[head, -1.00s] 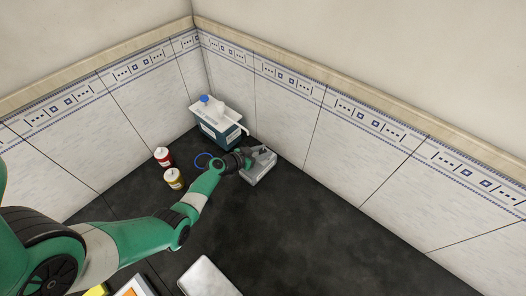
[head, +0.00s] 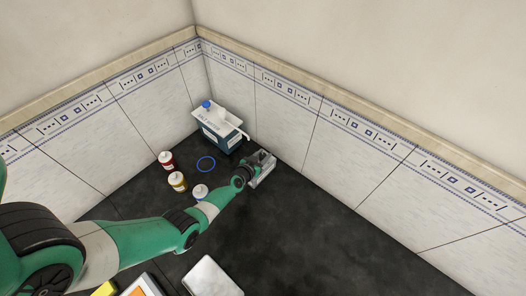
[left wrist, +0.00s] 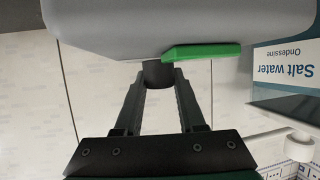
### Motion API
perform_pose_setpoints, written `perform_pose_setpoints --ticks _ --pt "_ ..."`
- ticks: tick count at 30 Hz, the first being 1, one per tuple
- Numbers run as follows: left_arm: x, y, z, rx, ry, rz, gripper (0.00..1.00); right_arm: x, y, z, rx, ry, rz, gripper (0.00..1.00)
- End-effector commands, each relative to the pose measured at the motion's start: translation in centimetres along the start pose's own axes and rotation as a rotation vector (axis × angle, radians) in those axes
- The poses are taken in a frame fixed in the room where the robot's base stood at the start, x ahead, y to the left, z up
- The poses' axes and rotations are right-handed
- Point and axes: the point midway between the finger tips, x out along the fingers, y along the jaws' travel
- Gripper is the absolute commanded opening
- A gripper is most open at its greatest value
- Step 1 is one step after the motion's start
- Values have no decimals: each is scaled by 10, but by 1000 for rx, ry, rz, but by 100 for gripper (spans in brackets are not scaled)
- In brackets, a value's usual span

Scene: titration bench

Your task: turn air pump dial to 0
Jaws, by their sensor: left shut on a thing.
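The air pump (head: 266,171) is a grey box on the dark bench near the right-hand tiled wall. In the left wrist view its grey body (left wrist: 150,25) fills the top, with a green piece (left wrist: 201,52) at its edge. A short black dial (left wrist: 158,72) sticks out from the pump. My left gripper (left wrist: 159,84) is shut on the dial, one finger on each side. In the head view the left gripper (head: 251,168) is at the pump and partly hides it. The dial's markings cannot be read. My right gripper is not in view.
A tank labelled salt water (head: 222,137) stands in the corner beside the pump; its label (left wrist: 288,65) shows in the wrist view. A pale plate (head: 212,277) is in front.

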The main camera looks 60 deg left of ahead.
Motion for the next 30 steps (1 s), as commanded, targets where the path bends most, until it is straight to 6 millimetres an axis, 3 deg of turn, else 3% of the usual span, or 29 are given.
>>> perform_pose_setpoints --ticks 1,6,18,30 --pt "-4 3 -6 -12 -11 -32 0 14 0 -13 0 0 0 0" --pt "0 5 -3 -74 0 -168 0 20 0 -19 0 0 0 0" --pt "2 3 1 -188 9 -451 0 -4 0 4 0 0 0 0" --pt "-1 1 -1 -231 4 -560 0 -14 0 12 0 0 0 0"
